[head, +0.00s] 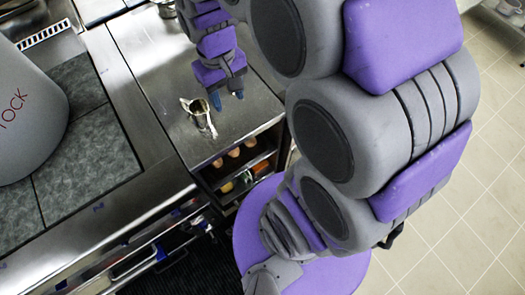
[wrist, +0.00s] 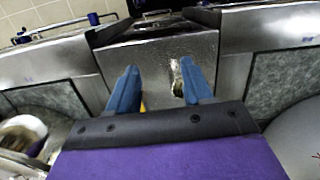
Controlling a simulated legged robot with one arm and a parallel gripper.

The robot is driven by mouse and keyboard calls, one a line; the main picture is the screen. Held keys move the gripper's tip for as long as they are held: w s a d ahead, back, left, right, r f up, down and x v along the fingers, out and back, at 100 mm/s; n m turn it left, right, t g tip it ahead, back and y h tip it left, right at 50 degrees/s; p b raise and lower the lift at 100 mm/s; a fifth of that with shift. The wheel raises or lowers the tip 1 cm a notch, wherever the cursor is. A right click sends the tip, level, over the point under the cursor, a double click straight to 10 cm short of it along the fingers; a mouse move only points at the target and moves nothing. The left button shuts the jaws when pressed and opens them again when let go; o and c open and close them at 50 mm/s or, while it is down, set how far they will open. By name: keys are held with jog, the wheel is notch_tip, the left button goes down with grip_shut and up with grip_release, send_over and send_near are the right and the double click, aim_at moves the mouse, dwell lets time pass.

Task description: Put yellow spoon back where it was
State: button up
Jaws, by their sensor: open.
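My gripper (head: 228,98) has blue fingers and hangs above the steel counter (head: 150,50), just right of a small metal jug (head: 197,114). In the wrist view my gripper (wrist: 160,70) is open, its fingers well apart. The jug shows in the wrist view beside the right finger (wrist: 177,80). A small yellow bit (wrist: 143,107) shows at the inner side of the left finger. I cannot tell if it is the yellow spoon. No clear yellow spoon shows in the head view.
A large grey stockpot (head: 28,110) stands on dark tiles at the left. Below the counter, an open shelf (head: 240,168) holds several orange-brown items. Another metal vessel (head: 167,8) stands at the counter's far end. Tiled floor (head: 480,190) is clear at the right.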

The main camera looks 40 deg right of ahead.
jog(key=s+a, duration=0.1)
jog(key=s, duration=1.6)
jog(key=shift+a+g, duration=0.3)
jog(key=shift+a, duration=0.05)
jog(key=shift+w+f, duration=0.1)
